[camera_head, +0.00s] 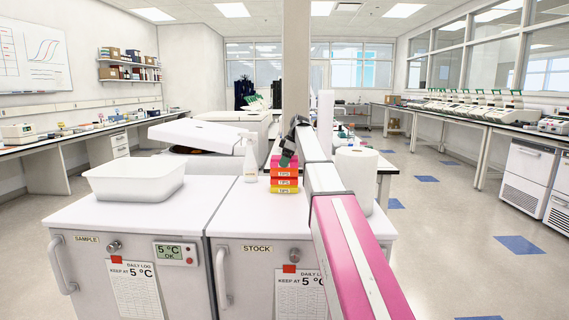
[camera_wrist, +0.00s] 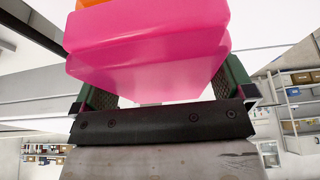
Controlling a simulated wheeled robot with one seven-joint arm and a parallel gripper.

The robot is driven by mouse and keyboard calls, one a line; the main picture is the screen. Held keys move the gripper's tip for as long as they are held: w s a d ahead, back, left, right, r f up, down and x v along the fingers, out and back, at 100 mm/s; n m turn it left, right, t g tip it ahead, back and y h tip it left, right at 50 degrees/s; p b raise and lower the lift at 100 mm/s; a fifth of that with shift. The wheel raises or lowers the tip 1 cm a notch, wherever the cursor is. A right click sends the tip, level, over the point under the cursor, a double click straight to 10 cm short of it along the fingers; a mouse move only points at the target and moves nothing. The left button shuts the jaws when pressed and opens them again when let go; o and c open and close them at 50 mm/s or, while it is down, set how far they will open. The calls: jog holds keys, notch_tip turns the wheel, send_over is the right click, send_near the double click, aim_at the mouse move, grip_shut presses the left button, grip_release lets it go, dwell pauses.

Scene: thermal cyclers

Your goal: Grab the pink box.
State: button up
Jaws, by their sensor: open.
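The pink box (camera_head: 274,161) is the top box of a stack on the white top of the STOCK unit. It fills the upper middle of the wrist view (camera_wrist: 150,40). My gripper (camera_head: 285,158) is at the top of the stack in the head view and hides part of the pink box. In the wrist view my gripper (camera_wrist: 165,85) has its dark green fingers apart, one at each side of the pink box. Whether the fingers touch it I cannot tell.
Orange and yellow TIPS boxes (camera_head: 284,182) lie under the pink one. A white spray bottle (camera_head: 250,162) stands close left of the stack. A white tub (camera_head: 135,180) sits farther left. A white paper roll (camera_head: 356,178) stands to the right, beyond my arm.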

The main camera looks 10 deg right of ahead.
jog(key=c, duration=0.7)
jog(key=shift+r, duration=0.1)
